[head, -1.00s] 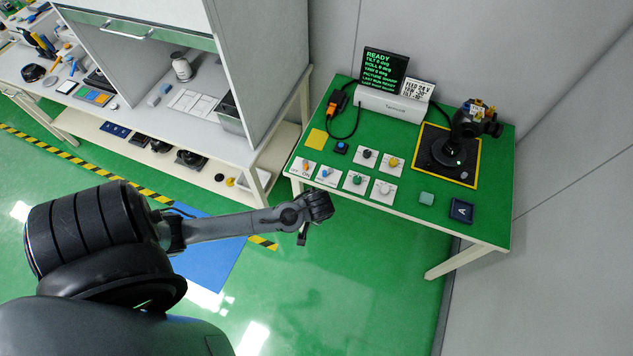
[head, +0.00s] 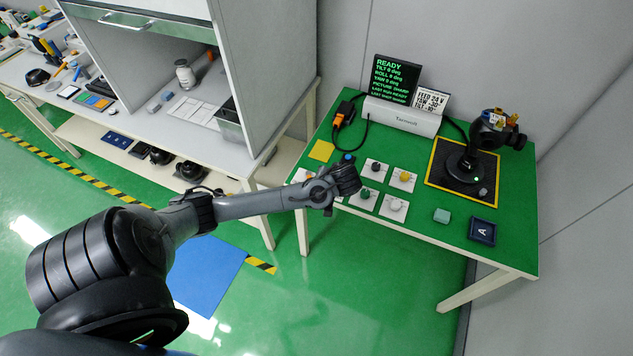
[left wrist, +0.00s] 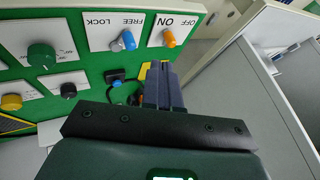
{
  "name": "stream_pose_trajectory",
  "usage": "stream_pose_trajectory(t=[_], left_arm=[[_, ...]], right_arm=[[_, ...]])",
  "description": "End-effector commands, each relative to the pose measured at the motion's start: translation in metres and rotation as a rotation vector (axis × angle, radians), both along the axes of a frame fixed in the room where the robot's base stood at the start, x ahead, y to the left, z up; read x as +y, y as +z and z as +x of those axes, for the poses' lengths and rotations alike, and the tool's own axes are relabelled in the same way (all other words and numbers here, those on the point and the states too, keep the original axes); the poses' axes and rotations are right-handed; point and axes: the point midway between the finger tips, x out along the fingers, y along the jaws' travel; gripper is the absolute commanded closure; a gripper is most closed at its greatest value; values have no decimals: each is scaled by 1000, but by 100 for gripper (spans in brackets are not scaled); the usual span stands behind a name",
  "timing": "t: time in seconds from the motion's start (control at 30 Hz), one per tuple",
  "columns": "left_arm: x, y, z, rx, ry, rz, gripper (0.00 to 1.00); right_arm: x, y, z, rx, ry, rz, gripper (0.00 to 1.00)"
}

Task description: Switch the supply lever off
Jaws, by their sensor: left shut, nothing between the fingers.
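The orange lever (left wrist: 169,38) stands on a white plate marked ON and OFF in the left wrist view. Its knob is on the ON side. In the head view my arm covers most of this plate. A blue lever (left wrist: 128,40) on a plate marked FREE and LOCK is beside it. My left gripper (left wrist: 160,68) is shut and empty, its fingers pointing toward the bench edge, apart from the orange lever. In the head view the left gripper (head: 328,211) is at the front edge of the green bench, near the lever plates. My right gripper is not in view.
Several knob plates, including a yellow knob (head: 404,176) and a green knob (head: 364,194), are close by. A blue button (left wrist: 117,81) is behind the levers. A screen (head: 394,78) reads READY. A camera gimbal (head: 470,165) stands at the right. A grey cabinet (head: 270,80) borders the left.

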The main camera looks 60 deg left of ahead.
Motion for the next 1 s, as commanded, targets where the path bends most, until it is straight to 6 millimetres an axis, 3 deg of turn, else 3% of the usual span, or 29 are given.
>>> stream_pose_trajectory(t=[0.27, 0.8, 1.0], left_arm=[[4, -6, 0, 2, 0, 0, 100], [48, -66, 4, 2, 2, 0, 100], [57, -78, 5, 0, 0, 0, 100]], right_arm=[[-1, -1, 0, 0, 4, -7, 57], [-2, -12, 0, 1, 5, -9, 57], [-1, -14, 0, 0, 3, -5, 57]])
